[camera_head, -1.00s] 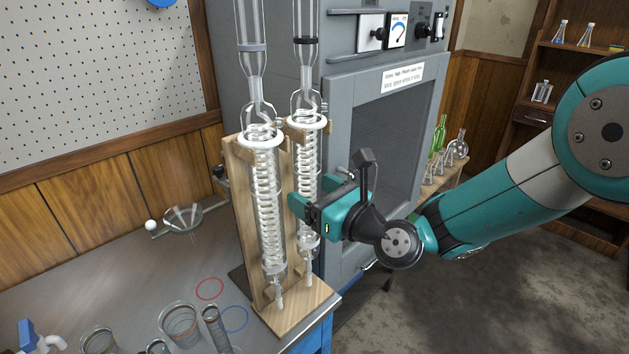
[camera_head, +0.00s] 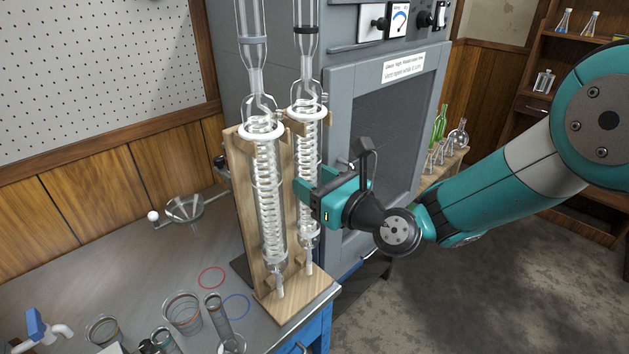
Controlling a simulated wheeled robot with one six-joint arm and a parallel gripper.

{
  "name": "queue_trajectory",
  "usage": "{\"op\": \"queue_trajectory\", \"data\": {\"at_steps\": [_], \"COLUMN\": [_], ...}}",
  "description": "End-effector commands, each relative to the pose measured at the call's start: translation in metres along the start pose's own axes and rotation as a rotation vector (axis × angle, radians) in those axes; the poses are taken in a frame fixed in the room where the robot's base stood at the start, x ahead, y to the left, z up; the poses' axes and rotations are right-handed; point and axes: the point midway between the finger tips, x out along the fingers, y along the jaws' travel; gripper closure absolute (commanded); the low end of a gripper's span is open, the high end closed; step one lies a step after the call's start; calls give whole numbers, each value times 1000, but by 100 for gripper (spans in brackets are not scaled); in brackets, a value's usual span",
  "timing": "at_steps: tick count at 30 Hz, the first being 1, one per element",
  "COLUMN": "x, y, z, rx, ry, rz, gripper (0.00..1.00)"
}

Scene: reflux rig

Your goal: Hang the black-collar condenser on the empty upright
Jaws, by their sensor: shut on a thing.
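The black-collar condenser (camera_head: 307,128) is upright on the right side of the wooden stand (camera_head: 294,303), with its black band near the top of the frame. My gripper (camera_head: 303,190) is shut on its coil tube at mid-height. The fingers partly hide the tube. Its lower tip is close above the stand's base; I cannot tell whether its weight rests on the holder. A grey-collar condenser (camera_head: 268,185) hangs on the left upright of the same stand. No empty upright is clearly visible; the right upright is partly hidden behind the glass.
A grey cabinet (camera_head: 385,140) stands close behind the stand. Beakers (camera_head: 183,312), a red ring (camera_head: 212,277) and a blue ring (camera_head: 236,306) are on the bench to the left. A funnel (camera_head: 184,209) is near the wall. Open floor lies right.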

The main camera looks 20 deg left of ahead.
Motion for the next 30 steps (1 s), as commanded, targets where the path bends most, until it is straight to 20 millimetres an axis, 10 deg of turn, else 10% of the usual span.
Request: {"op": "queue_trajectory", "data": {"at_steps": [5,30], "x": [0,-34], "y": [0,-1], "z": [6,0], "rx": [0,1], "ry": [-3,4], "rz": [0,-2], "gripper": [100,100]}}
